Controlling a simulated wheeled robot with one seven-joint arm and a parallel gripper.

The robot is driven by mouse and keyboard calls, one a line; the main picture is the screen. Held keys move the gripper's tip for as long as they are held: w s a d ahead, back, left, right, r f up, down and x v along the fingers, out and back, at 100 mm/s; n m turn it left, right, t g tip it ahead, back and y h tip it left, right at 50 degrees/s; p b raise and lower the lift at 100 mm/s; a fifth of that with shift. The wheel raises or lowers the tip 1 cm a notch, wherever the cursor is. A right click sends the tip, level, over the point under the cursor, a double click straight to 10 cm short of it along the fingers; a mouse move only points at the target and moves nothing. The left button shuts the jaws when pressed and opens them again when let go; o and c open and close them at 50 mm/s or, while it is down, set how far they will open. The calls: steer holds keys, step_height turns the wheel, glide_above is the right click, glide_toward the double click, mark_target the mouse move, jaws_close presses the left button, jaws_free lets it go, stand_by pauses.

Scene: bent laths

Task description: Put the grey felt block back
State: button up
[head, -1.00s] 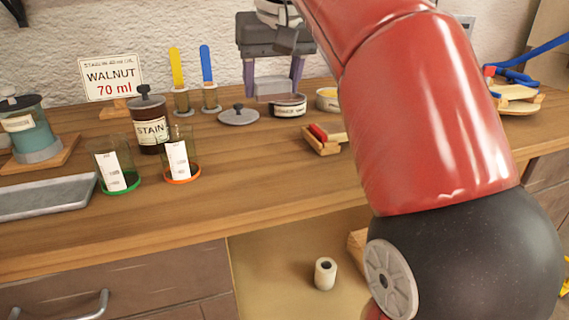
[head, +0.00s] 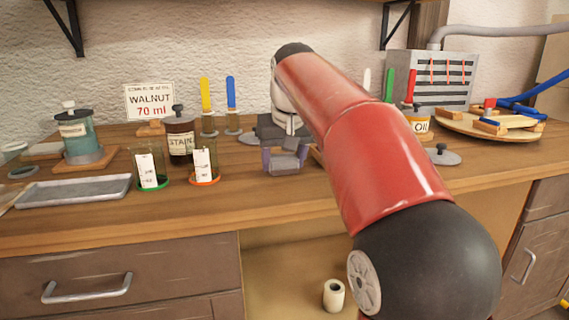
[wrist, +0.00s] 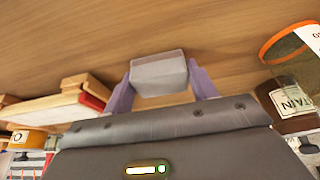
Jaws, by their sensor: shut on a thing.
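My gripper (head: 284,158) is above the bench top, in the middle of the head view. Its two purple fingers are shut on the grey felt block (head: 286,168). In the wrist view the block (wrist: 158,74) sits between the fingertips, with bare wood beyond it. Whether it touches the bench is hard to tell. A small wooden holder (wrist: 72,82) with a cream block (wrist: 40,110) and a red one (wrist: 92,101) lies to the left in the wrist view. In the head view my arm hides most of this holder.
Left of my gripper stand two glasses, one with an orange base (head: 205,181) and one with a green base (head: 151,185), and a stain jar (head: 180,138). A grey tray (head: 75,190) lies further left. Bench in front is clear.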

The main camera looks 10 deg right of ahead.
steer(key=shift+f, duration=0.15)
steer(key=o, duration=0.9)
steer(key=shift+p+v, duration=1.15)
steer(key=shift+v, duration=5.05)
steer(key=shift+t, duration=0.5)
steer(key=s+f, duration=0.7)
steer(key=f, duration=0.2)
steer(key=s+f, duration=0.8)
steer(key=f, duration=0.1)
steer(key=s+f, duration=0.8)
steer(key=f, duration=0.2)
steer(key=shift+s, duration=0.15)
steer(key=shift+r, duration=0.1)
